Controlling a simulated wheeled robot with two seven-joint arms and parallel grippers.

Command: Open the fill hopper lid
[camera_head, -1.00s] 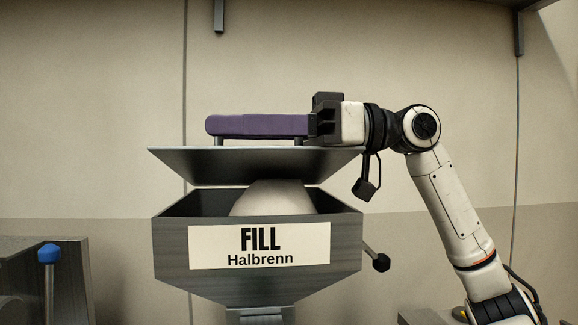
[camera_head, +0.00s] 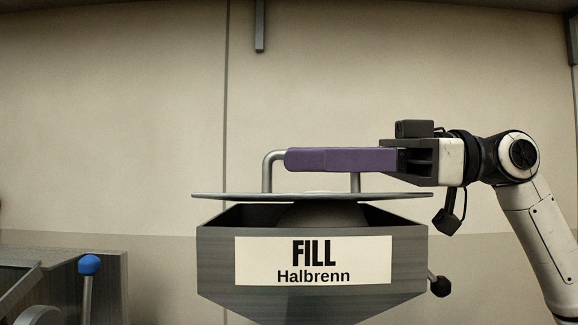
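The fill hopper (camera_head: 212,262) is a grey metal bin with a white "FILL Halbrenn" label (camera_head: 313,260). Its flat lid (camera_head: 235,196) is seen almost edge-on, above the front rim with a dark gap below it. A purple grip on a bent metal bar forms the lid handle (camera_head: 335,160). My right gripper (camera_head: 402,160) is at the right end of the purple grip and looks shut on it; the fingertips are partly hidden. A rounded grey mass (camera_head: 322,214) shows inside the hopper under the lid. My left gripper is out of view.
A blue-knobbed lever (camera_head: 89,266) stands by grey machinery at lower left. A black-knobbed lever (camera_head: 440,287) sticks out at the hopper's right side. The wall behind is plain, with free room above the handle.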

